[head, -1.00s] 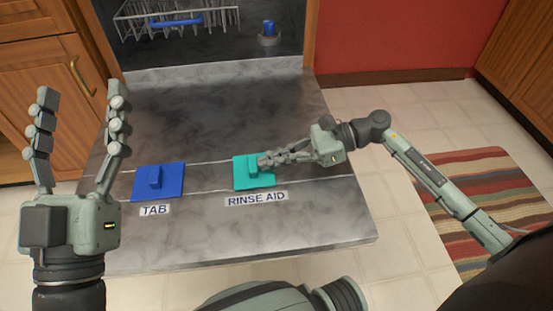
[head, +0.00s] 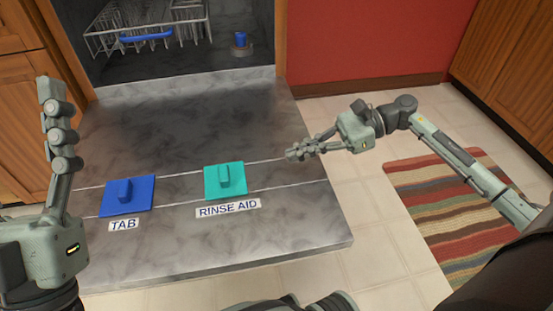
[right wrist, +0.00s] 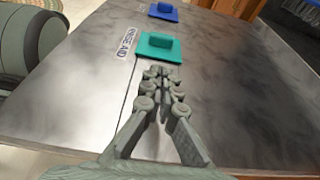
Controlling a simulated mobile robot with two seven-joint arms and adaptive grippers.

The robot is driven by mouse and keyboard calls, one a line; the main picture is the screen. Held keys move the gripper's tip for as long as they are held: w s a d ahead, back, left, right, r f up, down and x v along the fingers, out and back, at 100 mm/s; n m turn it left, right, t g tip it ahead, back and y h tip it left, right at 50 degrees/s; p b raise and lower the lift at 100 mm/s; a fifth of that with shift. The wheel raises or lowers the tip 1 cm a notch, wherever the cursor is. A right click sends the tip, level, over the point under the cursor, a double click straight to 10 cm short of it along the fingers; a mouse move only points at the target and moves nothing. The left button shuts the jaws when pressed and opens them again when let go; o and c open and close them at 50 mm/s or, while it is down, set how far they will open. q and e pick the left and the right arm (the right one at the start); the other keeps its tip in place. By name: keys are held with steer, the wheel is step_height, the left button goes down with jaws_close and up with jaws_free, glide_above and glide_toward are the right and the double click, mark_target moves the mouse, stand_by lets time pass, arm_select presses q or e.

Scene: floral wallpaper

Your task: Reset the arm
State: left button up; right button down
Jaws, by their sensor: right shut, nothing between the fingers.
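My right gripper (head: 293,153) is shut and empty in the head view, near the right edge of the open dishwasher door (head: 290,215). Its tips point left, apart from the teal rinse aid cover (head: 225,181). In the right wrist view its closed fingers (right wrist: 158,73) point toward the teal cover (right wrist: 158,47), with the blue tab cover (right wrist: 163,12) beyond. The blue tab cover (head: 127,195) lies flat on the door at left in the head view.
The dishwasher rack (head: 145,35) and a small blue-topped part (head: 240,40) are inside at the back. A striped rug (head: 450,210) lies on the tiled floor at right. Wooden cabinets (head: 25,110) stand at left. The red wall (head: 380,45) is behind.

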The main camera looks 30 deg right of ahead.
steer(key=shift+s+d+r, duration=0.2)
steer(key=shift+d+r, duration=0.05)
steer(key=shift+d, duration=0.4)
